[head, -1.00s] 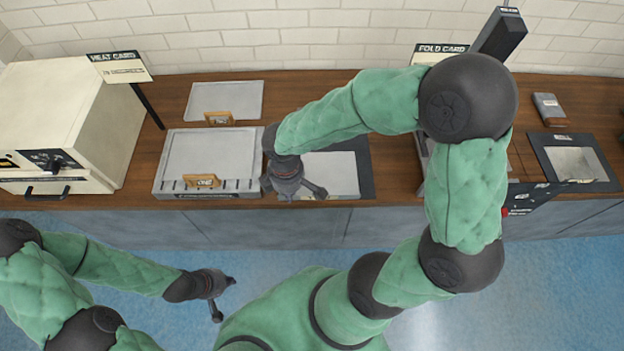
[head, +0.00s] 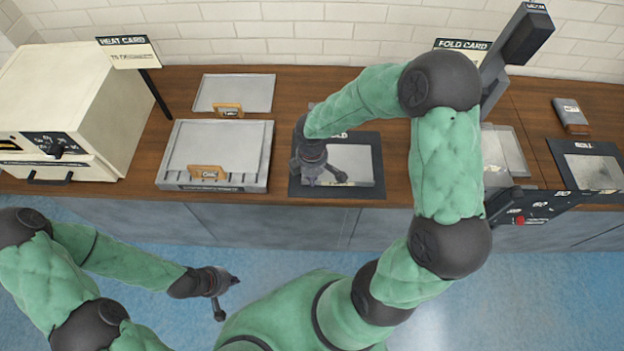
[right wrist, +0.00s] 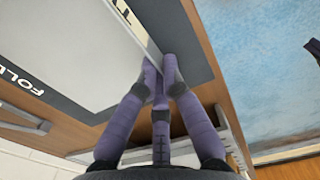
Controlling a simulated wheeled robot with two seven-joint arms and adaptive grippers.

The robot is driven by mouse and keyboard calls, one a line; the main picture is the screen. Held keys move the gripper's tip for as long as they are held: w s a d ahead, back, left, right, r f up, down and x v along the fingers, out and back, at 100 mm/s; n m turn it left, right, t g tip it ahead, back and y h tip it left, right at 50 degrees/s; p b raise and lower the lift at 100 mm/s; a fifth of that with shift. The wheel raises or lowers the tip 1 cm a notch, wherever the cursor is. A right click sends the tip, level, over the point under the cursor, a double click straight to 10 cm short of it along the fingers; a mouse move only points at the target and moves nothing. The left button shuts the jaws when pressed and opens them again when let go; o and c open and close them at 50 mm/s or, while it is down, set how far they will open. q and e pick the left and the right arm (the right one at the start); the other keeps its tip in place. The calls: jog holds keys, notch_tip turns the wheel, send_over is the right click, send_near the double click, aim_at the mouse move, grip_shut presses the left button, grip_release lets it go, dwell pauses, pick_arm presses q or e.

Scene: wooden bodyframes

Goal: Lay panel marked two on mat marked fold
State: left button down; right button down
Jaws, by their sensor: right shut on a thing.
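The grey panel (head: 352,160) lies over the dark mat (head: 378,192) at the middle of the counter. In the right wrist view, the panel (right wrist: 80,55) shows part of a label starting with T, and the mat (right wrist: 195,50) shows part of the word FOLD. My right gripper (head: 325,178) is shut on the panel's edge at the mat's left front; its fingers (right wrist: 160,78) also show in the right wrist view. I cannot tell whether the panel touches the mat. My left gripper (head: 226,297) is open and empty, over the floor in front of the counter.
A tray with a panel (head: 190,140) and wooden tag stands left of the mat, with another panel (head: 250,88) behind it. A cream oven (head: 55,95) stands far left. A machine with a control box (head: 535,207) stands right of the mat. Another dark mat (head: 560,150) lies far right.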

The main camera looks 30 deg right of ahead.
jog(key=shift+f, duration=0.25)
jog(key=shift+f, duration=0.15)
jog(key=c, duration=1.4)
grip_release()
jog(key=shift+r, duration=0.5)
notch_tip(320, 180, up, 11)
jog(key=p, duration=0.4)
jog(key=shift+r, duration=0.2)
